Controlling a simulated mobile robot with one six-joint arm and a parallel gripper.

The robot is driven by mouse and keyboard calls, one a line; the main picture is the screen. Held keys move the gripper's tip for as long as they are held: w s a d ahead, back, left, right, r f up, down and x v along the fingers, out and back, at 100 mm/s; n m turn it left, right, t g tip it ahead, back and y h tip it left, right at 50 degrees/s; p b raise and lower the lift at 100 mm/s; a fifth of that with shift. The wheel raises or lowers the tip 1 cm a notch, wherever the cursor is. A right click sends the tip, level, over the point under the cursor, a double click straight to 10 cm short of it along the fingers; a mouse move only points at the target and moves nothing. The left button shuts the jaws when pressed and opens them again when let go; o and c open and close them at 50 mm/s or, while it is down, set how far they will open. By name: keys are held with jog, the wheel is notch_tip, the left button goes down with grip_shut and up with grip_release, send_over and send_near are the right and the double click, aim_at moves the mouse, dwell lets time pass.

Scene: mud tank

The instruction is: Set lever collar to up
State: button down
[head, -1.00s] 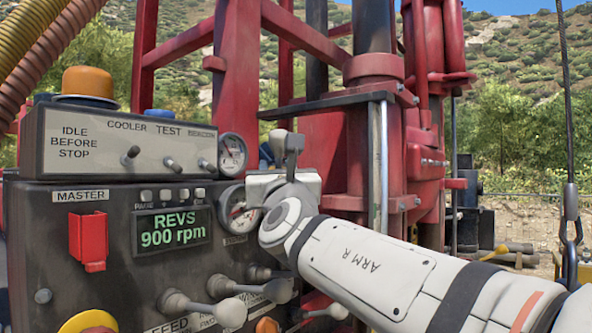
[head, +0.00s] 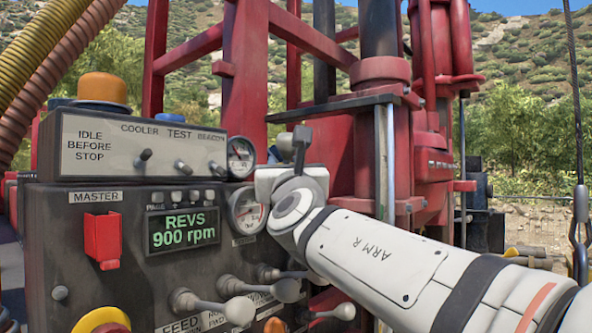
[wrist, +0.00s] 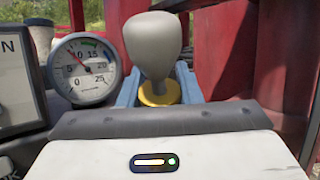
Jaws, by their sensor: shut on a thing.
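In the wrist view a lever with a rounded grey knob (wrist: 153,45) stands upright. A yellow collar (wrist: 160,95) sits just under the knob. My gripper (wrist: 158,84) has its blue fingers on either side of the collar and is shut on it. The lever's lower part is hidden behind my gripper's body. In the head view my gripper (head: 274,155) is at the right end of the control panel, beside the gauges.
The black control panel (head: 85,235) carries a red master switch cover (head: 102,238), a display reading REVS 900 rpm (head: 183,230) and several grey-knobbed levers (head: 238,312) below my arm. A round gauge (wrist: 84,68) is close left of the lever. Red mast steelwork (head: 245,75) rises behind.

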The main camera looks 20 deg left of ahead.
jog(key=shift+s+d+r, duration=0.1)
jog(key=shift+r, duration=0.2)
jog(key=c, duration=1.2)
grip_release()
jog(key=shift+o, duration=0.9)
jog(key=shift+f, duration=0.1)
jog(key=shift+s+f, duration=0.2)
jog(key=b+v, duration=0.3)
jog(key=v, duration=0.4)
jog(key=shift+s+d, duration=0.1)
